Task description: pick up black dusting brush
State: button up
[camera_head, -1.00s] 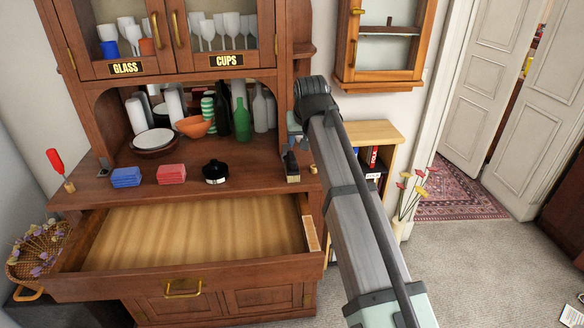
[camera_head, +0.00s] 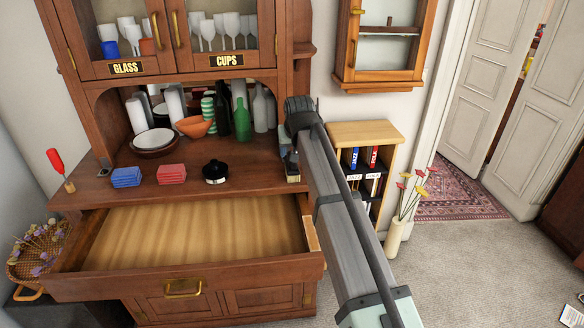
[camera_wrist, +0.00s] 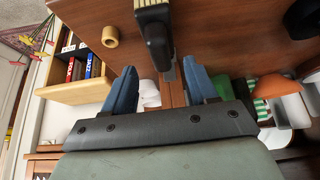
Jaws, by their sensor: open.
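The black dusting brush (camera_head: 292,170) stands at the right end of the cabinet's counter, partly hidden by my arm in the head view. In the wrist view the brush (camera_wrist: 153,20) shows a black body with pale bristles at the top of the picture. Its handle end points toward my gripper (camera_wrist: 160,70). My gripper is open, with one blue finger on each side of the handle end. I cannot tell whether either finger touches it. In the head view my gripper (camera_head: 287,140) is mostly hidden behind my wrist.
A black lidded pot (camera_head: 215,172), red stack (camera_head: 171,174) and blue stack (camera_head: 126,177) stand on the counter. Bottles and dishes fill the niche behind. An open, empty drawer (camera_head: 190,235) juts out below. A small bookshelf (camera_head: 365,132) stands right of the cabinet.

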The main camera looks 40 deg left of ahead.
jog(key=x, duration=0.5)
jog(key=shift+s, duration=0.15)
jog(key=shift+d, duration=0.1)
jog(key=c, duration=0.9)
jog(key=shift+o, duration=0.2)
jog(key=shift+r, duration=0.1)
